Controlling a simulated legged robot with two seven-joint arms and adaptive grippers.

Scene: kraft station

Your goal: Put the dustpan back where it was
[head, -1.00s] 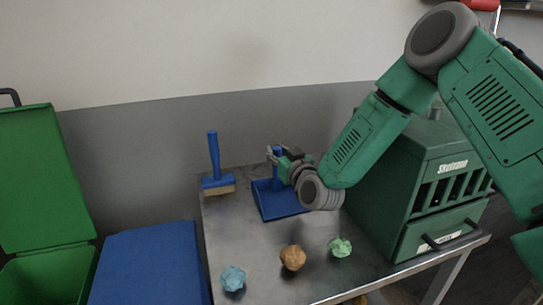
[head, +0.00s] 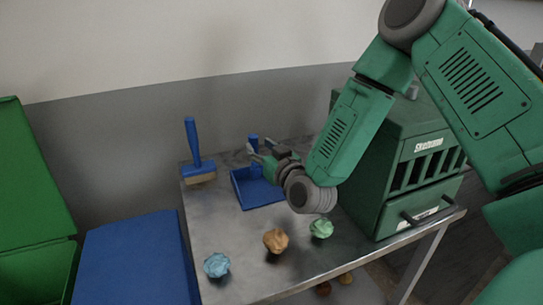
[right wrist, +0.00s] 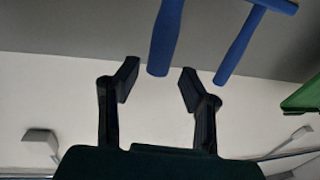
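The blue dustpan (head: 262,194) lies flat near the back of the metal table (head: 215,225), its handle (head: 253,141) pointing up. My right gripper (head: 261,151) is just in front of and to the right of the handle. In the right wrist view its two fingers (right wrist: 160,82) are spread apart with nothing gripped. There the dustpan handle (right wrist: 166,38) shows beyond the fingertips, toward the gap between them. My left gripper is not in view.
A blue brush (head: 193,142) stands upright left of the dustpan. Blue, orange and green crumpled balls (head: 275,241) lie nearer the front. A green cabinet (head: 400,150) stands right. A blue box (head: 135,262) and green bin (head: 35,270) are left.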

